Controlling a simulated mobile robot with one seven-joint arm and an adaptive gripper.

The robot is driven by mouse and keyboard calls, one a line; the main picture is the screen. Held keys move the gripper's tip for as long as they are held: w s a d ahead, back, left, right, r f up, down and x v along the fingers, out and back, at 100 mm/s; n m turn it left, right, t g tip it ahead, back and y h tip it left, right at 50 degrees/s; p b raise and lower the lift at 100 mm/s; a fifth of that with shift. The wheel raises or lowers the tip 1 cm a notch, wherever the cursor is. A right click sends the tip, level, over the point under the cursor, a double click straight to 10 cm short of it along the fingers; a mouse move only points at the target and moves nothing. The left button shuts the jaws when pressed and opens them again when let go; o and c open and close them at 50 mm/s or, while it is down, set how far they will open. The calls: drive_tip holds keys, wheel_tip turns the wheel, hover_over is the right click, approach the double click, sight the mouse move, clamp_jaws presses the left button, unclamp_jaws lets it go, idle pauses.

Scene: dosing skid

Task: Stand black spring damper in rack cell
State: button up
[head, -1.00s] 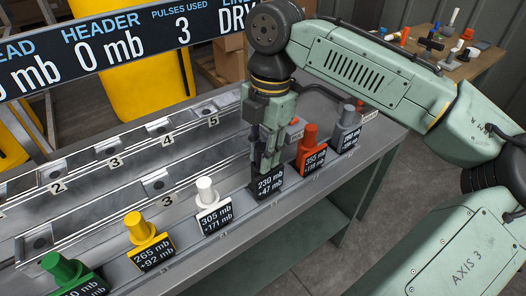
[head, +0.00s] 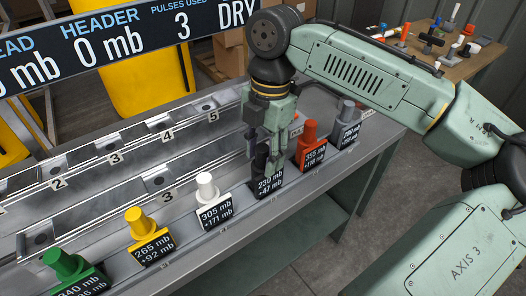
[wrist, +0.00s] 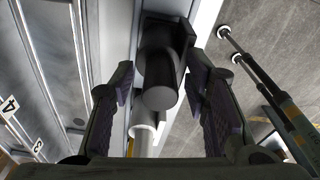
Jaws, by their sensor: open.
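The black spring damper (head: 261,158) stands upright in its cell of the front rack, behind a label reading 230 mb +47 mb. In the wrist view the damper (wrist: 160,85) lies between the two spread fingers, with a gap on each side. My gripper (head: 265,144) is open and empty, around and just above the damper's top. Part of the damper is hidden by the fingers in the head view.
Along the same rack stand green (head: 65,264), yellow (head: 138,222), white (head: 206,187), orange (head: 310,135) and grey (head: 347,112) dampers. The orange one is close on the right. Numbered rails (head: 160,180) lie behind.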

drive_tip(key=shift+r, duration=0.1)
wheel_tip(320, 180, up, 12)
drive_tip(key=w+d, duration=0.1)
idle(0.4)
